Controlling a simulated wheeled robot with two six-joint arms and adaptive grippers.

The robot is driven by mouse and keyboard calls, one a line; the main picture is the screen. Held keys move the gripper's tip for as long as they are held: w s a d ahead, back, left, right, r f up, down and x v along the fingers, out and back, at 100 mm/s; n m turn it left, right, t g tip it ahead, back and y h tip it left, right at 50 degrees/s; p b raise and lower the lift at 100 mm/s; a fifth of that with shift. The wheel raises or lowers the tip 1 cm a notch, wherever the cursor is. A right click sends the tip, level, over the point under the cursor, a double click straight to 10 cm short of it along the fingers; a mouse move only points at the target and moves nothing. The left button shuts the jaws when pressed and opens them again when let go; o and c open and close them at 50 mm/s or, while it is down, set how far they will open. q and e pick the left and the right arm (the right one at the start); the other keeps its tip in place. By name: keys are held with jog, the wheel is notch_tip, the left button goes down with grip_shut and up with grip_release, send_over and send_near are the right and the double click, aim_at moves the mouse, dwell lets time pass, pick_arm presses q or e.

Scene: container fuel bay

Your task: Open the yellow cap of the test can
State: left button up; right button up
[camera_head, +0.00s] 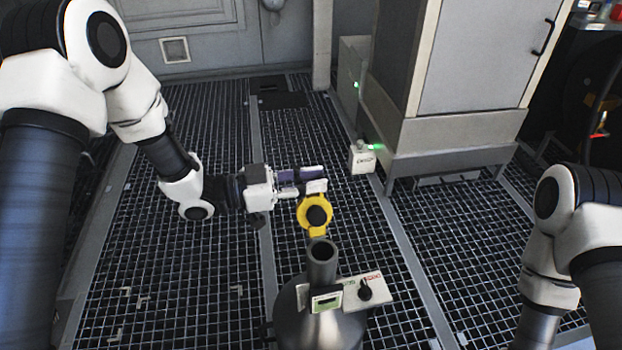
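The test can (318,325) is a grey metal can standing upright at the bottom centre. Its neck (322,262) shows an uncovered dark opening. The yellow cap (304,225) is a ring with a dark round centre, standing raised behind the neck, its face toward me. My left gripper (318,180) reaches in from the left, its fingers pointing right at the cap's top edge. The lower finger overlaps or touches that edge; I cannot tell which. The fingers lie close together, and whether they grip anything is unclear. My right arm shows at the right, its gripper out of view.
A panel with a small display and black knob (365,290) is on the can's top. A small white box (362,158) with a green light stands behind, beside a tall cabinet (480,60). The grated floor (170,270) left of the can is clear.

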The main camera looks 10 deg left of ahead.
pick_arm(q)
grip_shut()
jog(key=shift+s+d+r+m+p, duration=0.25)
jog(key=shift+s+r+m+p, duration=0.15)
jog(key=shift+p, duration=0.2)
jog(key=shift+s+d+r+m+p, duration=0.2)
jog(key=shift+s+r+m+p, duration=0.1)
jog(key=shift+s+p, duration=0.25)
jog(key=shift+f, duration=0.15)
jog(key=o, duration=0.5)
grip_release()
jog(key=shift+o, duration=0.2)
jog(key=shift+a, duration=0.15)
jog(key=v, duration=1.1)
jog(key=shift+s+a, duration=0.2)
jog(key=shift+a, duration=0.05)
